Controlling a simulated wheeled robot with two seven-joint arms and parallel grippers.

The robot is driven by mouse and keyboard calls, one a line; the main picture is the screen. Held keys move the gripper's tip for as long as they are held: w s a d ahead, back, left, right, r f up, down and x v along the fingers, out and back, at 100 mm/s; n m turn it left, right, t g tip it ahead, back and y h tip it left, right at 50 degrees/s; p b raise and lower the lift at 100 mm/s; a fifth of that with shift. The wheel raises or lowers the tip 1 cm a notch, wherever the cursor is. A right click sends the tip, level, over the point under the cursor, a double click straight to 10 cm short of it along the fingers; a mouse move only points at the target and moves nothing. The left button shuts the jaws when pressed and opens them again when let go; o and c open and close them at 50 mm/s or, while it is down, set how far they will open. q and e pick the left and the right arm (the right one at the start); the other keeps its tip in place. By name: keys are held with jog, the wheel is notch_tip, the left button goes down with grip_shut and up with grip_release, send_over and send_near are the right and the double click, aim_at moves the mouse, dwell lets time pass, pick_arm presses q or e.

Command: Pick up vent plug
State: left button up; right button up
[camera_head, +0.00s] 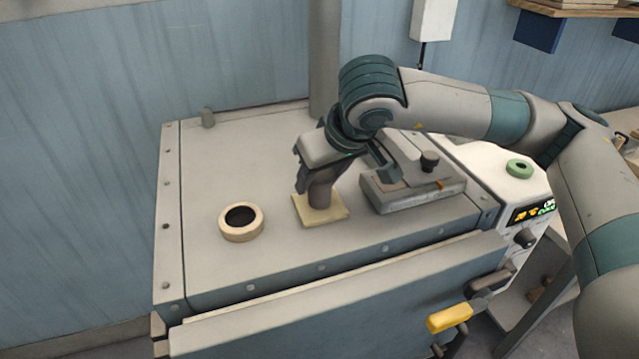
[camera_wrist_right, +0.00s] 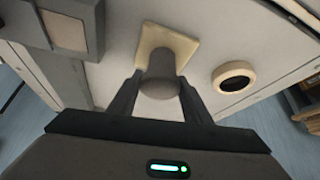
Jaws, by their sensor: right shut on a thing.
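The vent plug (camera_head: 319,194) is a dark grey-brown rounded plug. It stands upright on a square cream pad (camera_head: 332,212) on top of the dryer. In the right wrist view the plug (camera_wrist_right: 160,76) sits between the two fingers. My right gripper (camera_head: 316,182) reaches down from above and is shut on the plug; its fingers also show in the right wrist view (camera_wrist_right: 160,98). The plug's base appears to be at the pad; I cannot tell whether it touches. A round cream vent ring (camera_head: 240,222) with a dark open hole is to the left. My left gripper is not in view.
The dryer top (camera_head: 250,160) is mostly bare. A grey block with a handle (camera_head: 412,190) stands close to the right of the pad. A control panel (camera_head: 532,211), a green ring (camera_head: 519,168) and a yellow handle (camera_head: 449,317) are at the right. A thin column rises behind.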

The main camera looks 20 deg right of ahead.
jog(key=shift+r, duration=0.1)
jog(key=shift+r+b, duration=0.75)
jog(key=shift+r, duration=0.05)
notch_tip(320, 180, up, 2)
jog(key=shift+w+d+r+b, duration=0.15)
jog(key=shift+b, duration=0.65)
jog(key=w+d+r+b, duration=0.4)
jog(key=d+r, duration=0.3)
jog(key=d, duration=0.2)
jog(key=shift+w+d, duration=0.35)
jog(key=shift+w, duration=0.5)
